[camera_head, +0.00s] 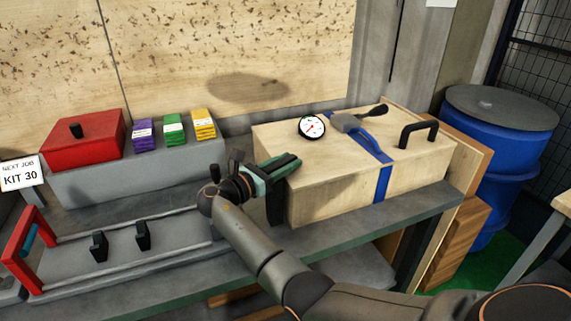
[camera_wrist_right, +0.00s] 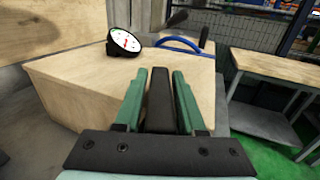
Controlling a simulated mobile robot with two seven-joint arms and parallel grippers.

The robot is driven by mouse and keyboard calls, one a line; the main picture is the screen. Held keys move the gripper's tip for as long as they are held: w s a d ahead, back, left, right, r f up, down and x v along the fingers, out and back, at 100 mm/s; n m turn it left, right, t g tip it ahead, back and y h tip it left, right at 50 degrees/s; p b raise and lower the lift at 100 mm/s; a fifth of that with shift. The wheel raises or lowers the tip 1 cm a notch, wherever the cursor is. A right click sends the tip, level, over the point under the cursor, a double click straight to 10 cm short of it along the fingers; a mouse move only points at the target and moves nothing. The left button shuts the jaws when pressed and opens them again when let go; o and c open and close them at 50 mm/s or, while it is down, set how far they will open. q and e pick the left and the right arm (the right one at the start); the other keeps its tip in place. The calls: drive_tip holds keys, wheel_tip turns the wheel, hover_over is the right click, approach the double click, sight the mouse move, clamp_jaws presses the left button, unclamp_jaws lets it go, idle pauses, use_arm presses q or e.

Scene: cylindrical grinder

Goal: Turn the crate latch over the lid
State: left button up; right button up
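The pale wooden crate (camera_head: 340,190) with its closed lid stands on the bench. A black bar (camera_head: 275,203), apparently the latch, stands at the crate's left end. My right gripper (camera_head: 291,163) is at that end, its green fingers level with the lid's edge. In the right wrist view the fingers (camera_wrist_right: 160,72) lie either side of the black bar (camera_wrist_right: 160,98), with narrow gaps showing, so the gripper looks open around it. Whether a finger touches the bar is hard to tell. The bar's pivot is hidden. My left gripper is out of view.
A red box (camera_head: 83,140) and coloured packs stand left. A blue drum (camera_head: 508,145) stands right.

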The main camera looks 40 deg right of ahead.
drive_tip(key=shift+o, duration=1.2)
drive_tip(key=shift+a+f, duration=0.1)
drive_tip(key=s+a+b, duration=0.1)
drive_tip(key=a, duration=1.1)
drive_tip(key=shift+s+a, duration=0.2)
drive_tip(key=shift+s, duration=0.1)
drive_tip(key=shift+s, duration=0.1)
